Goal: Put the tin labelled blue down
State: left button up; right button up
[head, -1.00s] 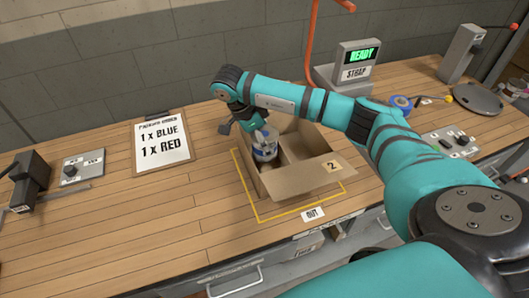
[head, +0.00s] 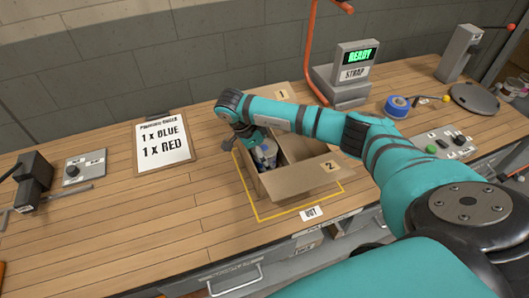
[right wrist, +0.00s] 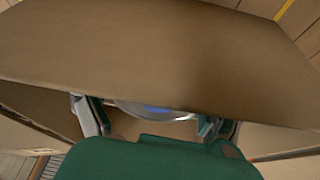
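The tin with blue on it (head: 266,155) is inside the open cardboard box (head: 300,181), near its left wall. The right wrist view shows a strip of its rim and blue top (right wrist: 155,108); a box flap hides the rest. My right gripper (head: 252,140) reaches down into the box from above. In the right wrist view its fingers (right wrist: 152,118) sit on both sides of the tin and look closed on it. Whether the tin touches the box floor is hidden. My left gripper is not in view.
Box flaps marked 1 and 2 stand open around my gripper. A yellow outline (head: 262,214) surrounds the box. An order clipboard (head: 164,146) reads 1 x blue, 1 x red. Bare bench lies front left.

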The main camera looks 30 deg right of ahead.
jog(key=shift+o, duration=0.4)
jog(key=shift+r, duration=0.2)
jog(key=b+v, duration=0.2)
jog(key=v, duration=0.4)
jog(key=shift+w+a+r, duration=0.1)
jog(key=shift+w+a, duration=0.05)
jog(key=shift+v, duration=2.75)
